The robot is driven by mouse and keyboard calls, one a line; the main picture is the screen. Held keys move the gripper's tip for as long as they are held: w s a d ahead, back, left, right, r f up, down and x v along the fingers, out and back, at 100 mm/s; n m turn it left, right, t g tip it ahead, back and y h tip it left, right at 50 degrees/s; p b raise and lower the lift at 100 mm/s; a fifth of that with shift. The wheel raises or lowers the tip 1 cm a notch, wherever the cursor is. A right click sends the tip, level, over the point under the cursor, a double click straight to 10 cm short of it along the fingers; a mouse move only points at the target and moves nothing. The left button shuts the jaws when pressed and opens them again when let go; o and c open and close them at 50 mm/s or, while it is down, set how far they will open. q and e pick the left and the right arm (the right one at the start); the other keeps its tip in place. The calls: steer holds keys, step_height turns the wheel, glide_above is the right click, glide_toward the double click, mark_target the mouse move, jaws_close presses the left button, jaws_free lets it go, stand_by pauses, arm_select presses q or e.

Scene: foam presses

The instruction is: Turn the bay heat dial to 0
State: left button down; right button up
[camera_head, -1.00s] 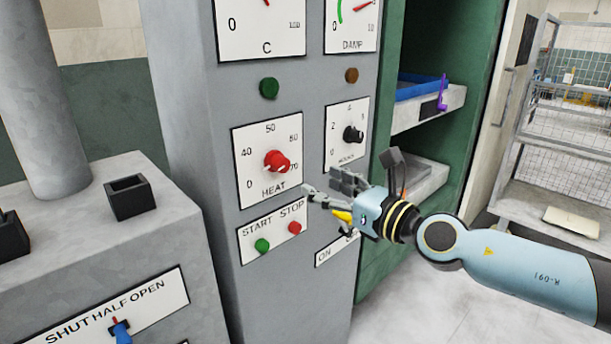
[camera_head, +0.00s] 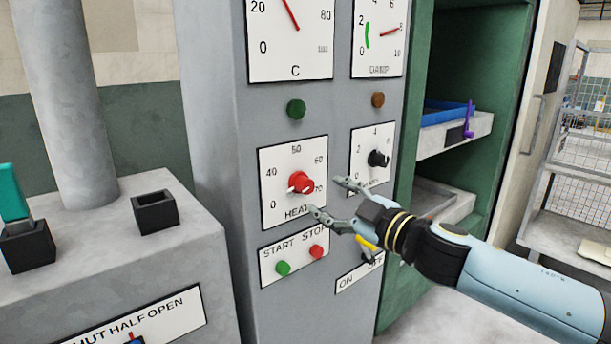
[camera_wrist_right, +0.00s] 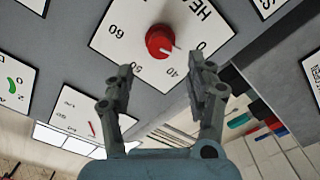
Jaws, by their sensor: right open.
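The heat dial is a red knob (camera_head: 301,183) on a white HEAT plate (camera_head: 280,160) on the grey cabinet front. Its pale pointer looks turned left and slightly down, between the 0 and 40 marks. In the right wrist view the red knob (camera_wrist_right: 160,41) is ahead, just beyond the space between the fingers. My right gripper (camera_head: 328,197) is open and empty, just right of and below the knob, apart from it. Its two spread fingers also show in the right wrist view (camera_wrist_right: 161,78). My left gripper is out of view.
A black knob (camera_head: 378,158) on another plate is close to the right. Green (camera_head: 283,268) and red (camera_head: 316,252) START/STOP buttons sit below, with an ON/OFF switch plate (camera_head: 350,277). Gauges are above. A grey block with a black socket (camera_head: 156,212) stands at the left.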

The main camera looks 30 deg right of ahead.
mark_target(308, 187)
steer(key=w+p, duration=0.1)
steer(key=w, duration=0.4)
steer(key=w+p, duration=0.1)
steer(key=w, duration=0.1)
steer(key=shift+w+a+p, duration=0.25)
steer(key=shift+a+p, duration=0.05)
steer(key=shift+w+a, duration=0.1)
steer(key=shift+w, duration=0.3)
steer(key=shift+c, duration=0.2)
